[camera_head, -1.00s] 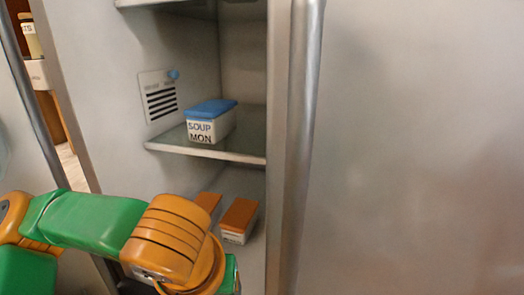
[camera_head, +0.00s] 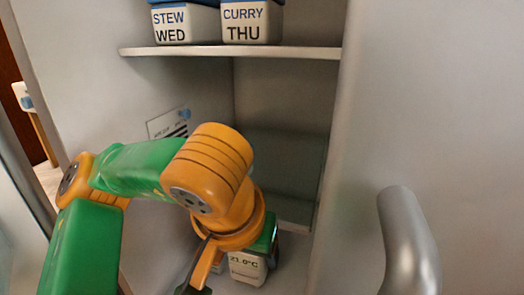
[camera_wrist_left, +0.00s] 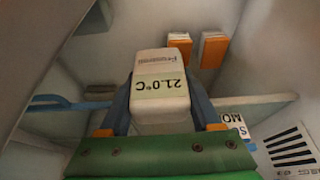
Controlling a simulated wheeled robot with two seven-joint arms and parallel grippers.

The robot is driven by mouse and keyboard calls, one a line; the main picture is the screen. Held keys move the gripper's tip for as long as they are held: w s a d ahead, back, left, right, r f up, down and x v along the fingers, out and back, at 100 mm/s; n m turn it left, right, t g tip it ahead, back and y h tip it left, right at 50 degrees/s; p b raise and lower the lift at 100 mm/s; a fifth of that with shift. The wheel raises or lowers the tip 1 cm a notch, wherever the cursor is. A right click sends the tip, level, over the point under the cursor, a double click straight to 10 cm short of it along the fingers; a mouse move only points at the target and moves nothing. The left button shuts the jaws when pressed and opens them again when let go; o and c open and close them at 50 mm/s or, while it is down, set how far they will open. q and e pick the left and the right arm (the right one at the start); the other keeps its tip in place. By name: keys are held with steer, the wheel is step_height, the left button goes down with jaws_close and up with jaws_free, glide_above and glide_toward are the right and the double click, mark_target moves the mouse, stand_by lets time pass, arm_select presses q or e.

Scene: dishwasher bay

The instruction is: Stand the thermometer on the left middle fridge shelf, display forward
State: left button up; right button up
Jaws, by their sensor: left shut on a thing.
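The thermometer (camera_head: 248,267) is a small white block whose display reads 21.0°C. In the head view it is upright with the display facing me, low inside the open fridge. My left gripper (camera_head: 255,254) is shut on it, partly hidden behind my wrist. In the left wrist view, the thermometer (camera_wrist_left: 160,85) sits between the blue fingers (camera_wrist_left: 162,108), its text upside down. The glass middle shelf (camera_head: 285,165) shows behind and right of my arm, which hides its left part. My right gripper is out of view.
Above, a shelf (camera_head: 290,53) holds STEW WED (camera_head: 186,26) and CURRY THU (camera_head: 251,24) boxes. The SOUP box (camera_wrist_left: 235,128) and two orange-topped boxes (camera_wrist_left: 180,45) (camera_wrist_left: 213,48) show in the left wrist view. A door handle (camera_head: 405,240) protrudes at right.

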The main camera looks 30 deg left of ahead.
mark_target(276, 186)
arm_select(q)
steer(key=r, duration=0.2)
steer(key=shift+s+a+r+p, duration=0.3)
steer(key=shift+s+a+r, duration=0.05)
steer(key=shift+s+a, duration=0.05)
steer(key=shift+w+a+r, duration=0.1)
steer(key=shift+w+r, duration=0.1)
steer(key=shift+w, duration=0.05)
steer(key=w+a+p, duration=0.1)
steer(key=w, duration=0.3)
steer(key=w+a+p, duration=0.1)
steer(key=w, duration=0.3)
steer(key=w+a+p, duration=0.1)
steer(key=w, duration=0.3)
steer(key=shift+w+a, duration=0.1)
steer(key=shift+a, duration=0.05)
steer(key=w, duration=0.1)
steer(key=w+p, duration=0.1)
steer(key=w+a+p, duration=0.1)
steer(key=shift+w+r, duration=0.25)
steer(key=shift+w, duration=0.05)
steer(key=shift+w+a+f+p, duration=0.1)
steer(key=shift+w+f+p, duration=0.5)
steer(key=shift+w+p, duration=0.05)
steer(key=shift+s+f+b, duration=0.15)
steer(key=shift+f+b, duration=0.15)
steer(key=o, duration=1.4)
